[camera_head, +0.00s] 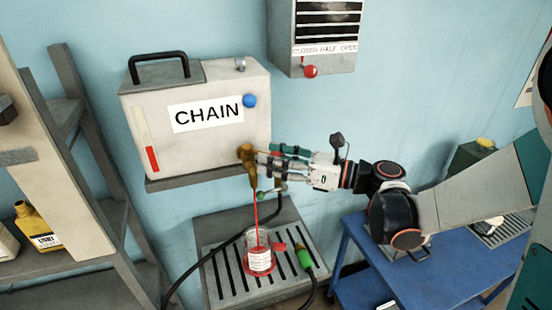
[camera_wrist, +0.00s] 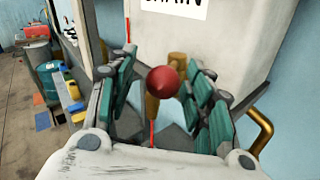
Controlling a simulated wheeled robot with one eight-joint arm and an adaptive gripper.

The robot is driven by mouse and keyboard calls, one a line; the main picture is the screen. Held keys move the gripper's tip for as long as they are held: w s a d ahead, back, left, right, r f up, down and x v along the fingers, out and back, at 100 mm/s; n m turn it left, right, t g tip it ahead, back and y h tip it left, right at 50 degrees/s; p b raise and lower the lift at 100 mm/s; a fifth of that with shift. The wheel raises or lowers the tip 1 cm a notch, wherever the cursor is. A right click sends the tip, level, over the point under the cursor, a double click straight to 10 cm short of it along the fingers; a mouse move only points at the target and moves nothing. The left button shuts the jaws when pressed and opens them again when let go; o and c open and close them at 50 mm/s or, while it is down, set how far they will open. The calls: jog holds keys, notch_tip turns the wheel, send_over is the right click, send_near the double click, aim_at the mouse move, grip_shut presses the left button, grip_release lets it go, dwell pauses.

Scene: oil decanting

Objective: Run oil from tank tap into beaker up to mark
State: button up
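The grey tank (camera_head: 195,120) marked CHAIN stands on a wall shelf. A sight strip (camera_head: 151,158) on its left shows red in its lower part. A thin red oil stream (camera_head: 256,208) falls from the brass tap (camera_head: 246,153) into the clear beaker (camera_head: 259,258) on the slotted tray. Red liquid shows in the beaker; its level against the mark is too small to read. My gripper (camera_head: 262,164) is at the tap. In the wrist view, its fingers stand apart around a red ball knob (camera_wrist: 163,81), with a visible gap on the left.
A black hose with a green fitting (camera_head: 305,258) lies across the slotted drip tray (camera_head: 215,265), right beside the beaker. A wall box (camera_head: 315,30) with a red knob hangs above. A blue cart (camera_head: 345,255) stands right. A shelf rack with a yellow bottle (camera_head: 38,228) is left.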

jog(key=v, duration=1.2)
jog(key=shift+w, duration=0.1)
dwell(0.8)
